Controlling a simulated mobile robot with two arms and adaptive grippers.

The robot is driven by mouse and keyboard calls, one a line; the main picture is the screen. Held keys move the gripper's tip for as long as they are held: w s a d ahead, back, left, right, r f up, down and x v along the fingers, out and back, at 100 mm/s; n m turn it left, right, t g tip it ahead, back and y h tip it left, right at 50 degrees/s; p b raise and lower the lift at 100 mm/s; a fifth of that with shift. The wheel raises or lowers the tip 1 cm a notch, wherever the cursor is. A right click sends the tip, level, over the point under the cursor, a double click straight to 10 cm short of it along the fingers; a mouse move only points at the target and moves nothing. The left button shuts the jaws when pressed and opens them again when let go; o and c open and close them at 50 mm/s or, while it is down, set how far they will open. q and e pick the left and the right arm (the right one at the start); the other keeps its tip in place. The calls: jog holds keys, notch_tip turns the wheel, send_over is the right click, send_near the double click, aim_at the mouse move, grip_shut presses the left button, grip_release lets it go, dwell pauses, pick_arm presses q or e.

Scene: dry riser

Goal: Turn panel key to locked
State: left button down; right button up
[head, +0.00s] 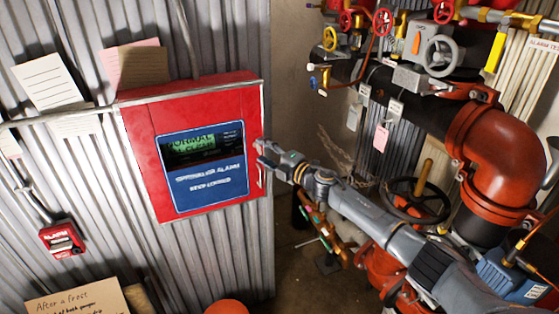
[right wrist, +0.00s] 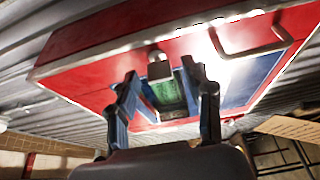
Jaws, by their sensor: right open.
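The red alarm panel (head: 142,150) hangs on the corrugated wall in the head view, with a blue plate and a green lit display (head: 192,145). My right gripper (head: 264,160) is at the panel's right edge, beside a pale handle (head: 261,178). In the right wrist view the right gripper (right wrist: 165,88) is open, its fingers apart in front of the red panel (right wrist: 95,75). A small grey metal block (right wrist: 159,67) on the panel shows between and beyond the fingertips; I cannot tell if it is the key or its lock. My left gripper is not in view.
Red pipework (head: 495,150) with valves and a dark handwheel (head: 418,200) stands at the right, near my right arm. A small red alarm box (head: 62,239) is on the wall at lower left. A cardboard sign (head: 80,300) is below it. Paper notes hang above.

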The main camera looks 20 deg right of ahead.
jog(key=v, duration=1)
jog(key=shift+s, duration=0.4)
jog(key=shift+d, duration=0.15)
jog(key=s+d+f+m+g+h+b, duration=0.1)
jog(key=d+f+m+h, duration=0.15)
jog(key=f, duration=0.65)
jog(key=s+d+f+m+h+b, duration=0.1)
jog(key=f+m+b, duration=0.15)
jog(key=f, duration=0.65)
jog(key=s+d+f+m+g+h, duration=0.1)
jog(key=s+f+m, duration=0.15)
jog(key=f, duration=0.55)
jog(key=s+f+m+g+h+b, duration=0.1)
jog(key=s+f+m+g, duration=0.15)
jog(key=s+f, duration=0.6)
jog(key=s+f+m+g+h+b, duration=0.2)
jog(key=s+f+m, duration=0.2)
jog(key=f, duration=1)
jog(key=s+a+f+m+g+b, duration=0.1)
jog(key=s+a+f+m+g, duration=0.1)
jog(key=s+f, duration=0.6)
jog(key=s+a+f+m+g+b, duration=0.1)
jog(key=s+a+f+g, duration=0.3)
jog(key=s, duration=1.6)
jog(key=s+a+f+m+g+b, duration=0.2)
jog(key=s+a+f+m+g, duration=0.1)
jog(key=s+f, duration=0.9)
jog(key=shift+s+a+f+m, duration=0.15)
jog(key=shift+s+f+m, duration=0.2)
jog(key=shift+s, duration=0.7)
